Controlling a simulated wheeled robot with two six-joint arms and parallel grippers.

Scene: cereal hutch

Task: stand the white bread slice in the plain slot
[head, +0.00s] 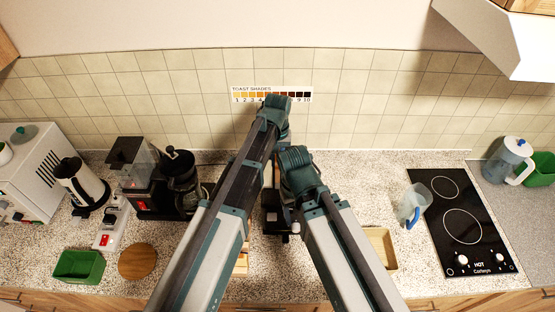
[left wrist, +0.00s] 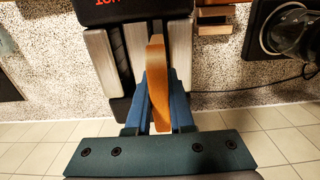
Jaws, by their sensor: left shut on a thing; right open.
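In the left wrist view my left gripper (left wrist: 158,112) is shut on a bread slice (left wrist: 157,72), seen nearly edge-on with a tan-brown crust. The slice is over a black and silver toaster (left wrist: 101,58), between its silver top strips; I cannot tell how far it is in a slot or whether that slot is the plain one. In the head view my left arm reaches up the middle, and its wrist (head: 275,112) hides the slice. My right gripper (head: 284,222) is lower, open, and mostly hidden by its arm. The toaster is largely covered by my arms.
A coffee maker (head: 181,180), kettle (head: 82,185), green bin (head: 79,266) and round wooden board (head: 138,262) stand on the left. A wooden tray (head: 382,246), clear jug (head: 411,203) and black hob (head: 470,210) are on the right. A toast shade chart (head: 245,92) hangs on the wall.

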